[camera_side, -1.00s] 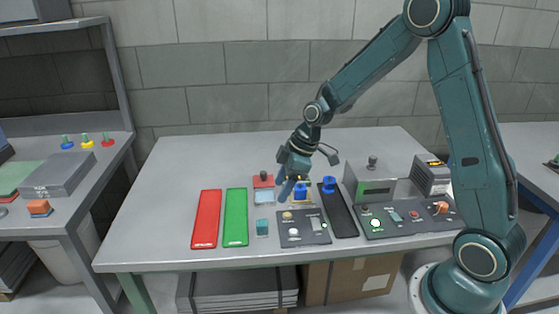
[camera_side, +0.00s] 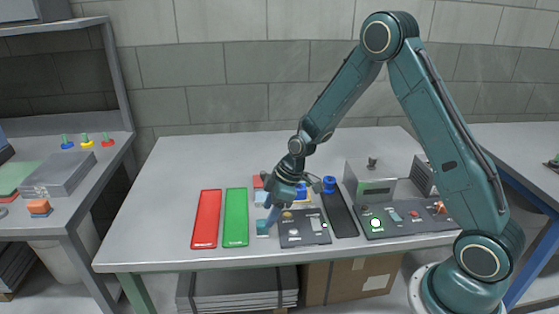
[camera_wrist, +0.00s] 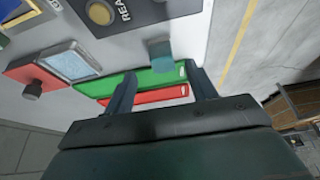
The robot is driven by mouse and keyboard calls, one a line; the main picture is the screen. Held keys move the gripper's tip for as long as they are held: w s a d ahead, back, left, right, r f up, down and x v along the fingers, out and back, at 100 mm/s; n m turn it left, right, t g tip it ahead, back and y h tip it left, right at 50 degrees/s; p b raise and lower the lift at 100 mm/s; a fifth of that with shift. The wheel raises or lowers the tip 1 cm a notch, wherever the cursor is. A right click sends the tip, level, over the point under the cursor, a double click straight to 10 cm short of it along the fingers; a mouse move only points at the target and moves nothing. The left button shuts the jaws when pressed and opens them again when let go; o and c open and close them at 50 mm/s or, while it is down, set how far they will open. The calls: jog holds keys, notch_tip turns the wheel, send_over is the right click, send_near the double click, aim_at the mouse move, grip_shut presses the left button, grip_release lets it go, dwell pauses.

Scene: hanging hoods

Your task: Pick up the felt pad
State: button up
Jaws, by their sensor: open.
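A small teal block, which looks like the felt pad (camera_side: 263,229), stands on the table between the green strip and the dark button panel. In the wrist view the felt pad (camera_wrist: 160,54) shows just beyond the gap between my fingertips. My gripper (camera_side: 270,222) points down close beside it in the side view and hides part of its surroundings. In the wrist view my gripper (camera_wrist: 160,77) is open, with nothing between its fingers. I cannot tell whether a finger touches the pad.
Green (camera_side: 236,217) and red (camera_side: 206,219) strips lie to the left. A button panel (camera_side: 303,229) is close on the right, with a black strip (camera_side: 338,212) beyond it. A light-blue framed square (camera_wrist: 70,61) and a red block with a black knob (camera_wrist: 33,82) lie behind.

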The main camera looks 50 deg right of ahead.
aim_at(263, 223)
jog(key=shift+x, duration=2.6)
jog(key=shift+a, duration=0.2)
jog(key=c, duration=1)
